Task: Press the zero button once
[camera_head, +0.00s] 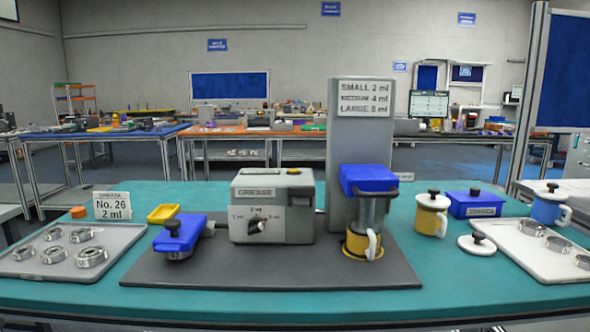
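No button marked zero can be made out. A grey machine labelled GREASE (272,207) stands mid-table with a dark dial (256,226) on its front. A small yellow part (293,171), which may be a button, sits on its top. To the right, a clear cylinder with a blue top (369,181) and a white-handled cup (362,243) stand before a tall grey panel (344,140). Neither gripper is in view.
A tray with several metal rings (25,268) lies at left, beside a sign reading No. 26, 2 ml (112,206). A yellow jar (431,215), blue box (476,204), white lid (477,244) and another ring tray (510,250) are at right. The dark mat's front (260,270) is clear.

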